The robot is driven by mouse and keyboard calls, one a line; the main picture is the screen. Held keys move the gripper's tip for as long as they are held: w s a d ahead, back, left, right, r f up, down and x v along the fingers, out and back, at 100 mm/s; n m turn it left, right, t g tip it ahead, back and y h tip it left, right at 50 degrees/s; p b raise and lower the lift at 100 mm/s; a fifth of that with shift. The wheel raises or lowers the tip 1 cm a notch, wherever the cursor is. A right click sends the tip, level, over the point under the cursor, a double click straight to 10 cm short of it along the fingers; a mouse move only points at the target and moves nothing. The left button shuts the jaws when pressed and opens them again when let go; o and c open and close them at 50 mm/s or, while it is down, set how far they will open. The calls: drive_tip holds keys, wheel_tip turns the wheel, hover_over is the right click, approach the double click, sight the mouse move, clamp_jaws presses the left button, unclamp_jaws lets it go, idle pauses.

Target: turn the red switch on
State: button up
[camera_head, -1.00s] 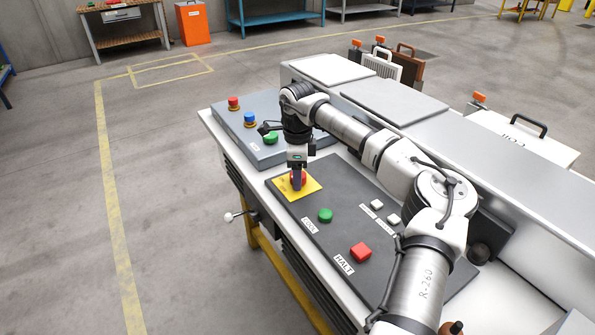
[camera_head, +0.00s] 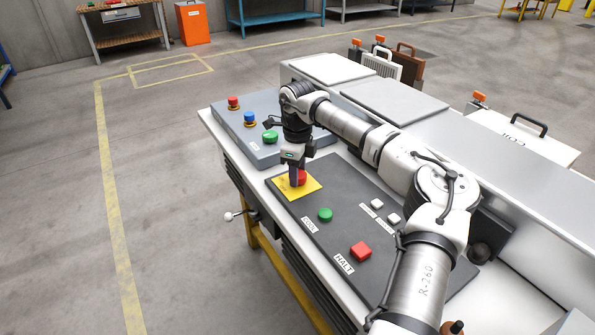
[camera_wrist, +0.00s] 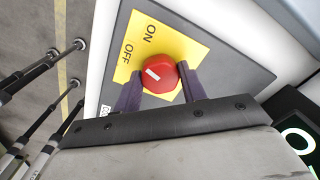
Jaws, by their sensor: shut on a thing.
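The red switch (camera_head: 301,178) is a round knob on a yellow plate (camera_head: 310,191) at the far end of the dark control panel. In the wrist view the red knob (camera_wrist: 159,73) has a white mark, and the yellow plate (camera_wrist: 160,36) carries the words ON and OFF. The white mark slants and lies nearer the OFF side than the ON label. My gripper (camera_head: 296,180) points down at the switch. In the wrist view its two dark fingers (camera_wrist: 160,85) sit on either side of the knob, shut on it.
A grey box (camera_head: 235,132) with red, blue and green buttons stands beyond. A lever with a white ball (camera_head: 229,217) sticks out from the table's side.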

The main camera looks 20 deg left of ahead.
drive_tip(key=m, duration=0.4)
drive_tip(key=shift+w+m+b, duration=0.1)
drive_tip(key=shift+m+b, duration=0.2)
drive_tip(key=shift+m, duration=1.8)
drive_tip(key=o, duration=1)
wheel_tip(320, 180, up, 14)
drive_tip(key=shift+f+b, duration=0.1)
drive_tip(key=shift+b, duration=0.55)
